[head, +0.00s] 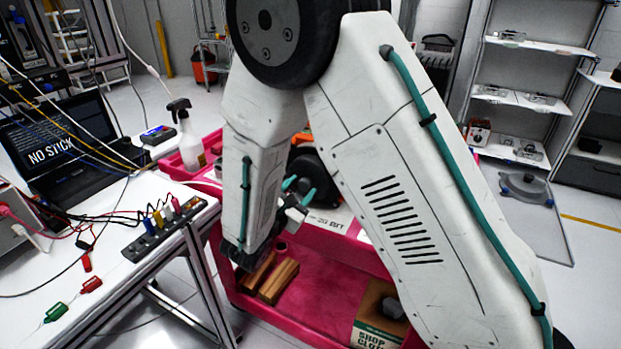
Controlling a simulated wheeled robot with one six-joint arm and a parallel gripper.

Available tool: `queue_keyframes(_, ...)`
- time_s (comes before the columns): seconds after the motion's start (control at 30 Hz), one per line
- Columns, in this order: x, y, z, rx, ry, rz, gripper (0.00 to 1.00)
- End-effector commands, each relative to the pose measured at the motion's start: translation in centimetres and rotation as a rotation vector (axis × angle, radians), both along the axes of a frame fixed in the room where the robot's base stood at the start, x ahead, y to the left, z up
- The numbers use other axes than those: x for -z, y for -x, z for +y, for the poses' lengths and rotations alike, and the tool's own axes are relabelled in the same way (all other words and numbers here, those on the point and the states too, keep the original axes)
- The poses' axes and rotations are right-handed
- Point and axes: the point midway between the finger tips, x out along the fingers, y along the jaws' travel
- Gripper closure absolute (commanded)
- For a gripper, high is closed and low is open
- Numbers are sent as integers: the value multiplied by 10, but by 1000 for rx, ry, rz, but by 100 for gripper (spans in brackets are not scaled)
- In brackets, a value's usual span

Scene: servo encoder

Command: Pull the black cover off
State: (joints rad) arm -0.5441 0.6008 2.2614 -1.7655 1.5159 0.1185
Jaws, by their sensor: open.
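My gripper (298,190) shows near the middle of the head view, below the bend of my white arm. Its two teal fingers are apart and point up. A rounded black part (322,178) is just behind and to the right of the fingers, partly hidden by my arm. It may be the black cover, but I cannot tell for sure. An orange part (301,138) shows above it. I see nothing between the fingers, and I cannot tell whether they touch the black part.
A pink cart (325,300) holds wooden blocks (279,281) and a shop cloth box (376,318). A white bench (120,235) at the left carries a laptop (75,140), cables and a connector strip (165,228). A spray bottle (190,140) stands behind. Shelves (525,100) are at the back right.

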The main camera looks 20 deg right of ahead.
Motion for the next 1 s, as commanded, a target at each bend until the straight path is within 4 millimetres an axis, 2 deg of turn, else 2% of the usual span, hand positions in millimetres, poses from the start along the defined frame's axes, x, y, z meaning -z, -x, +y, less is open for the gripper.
queue_keyframes(0.27,0,1,0,0,0,0,56)
queue_keyframes(0.33,0,1,0,0,0,0,70)
queue_keyframes(0.4,0,1,0,0,0,0,90)
queue_keyframes(0.43,0,1,0,0,0,0,93)
queue_keyframes(1.0,0,3,4,-1,0,-2,93)
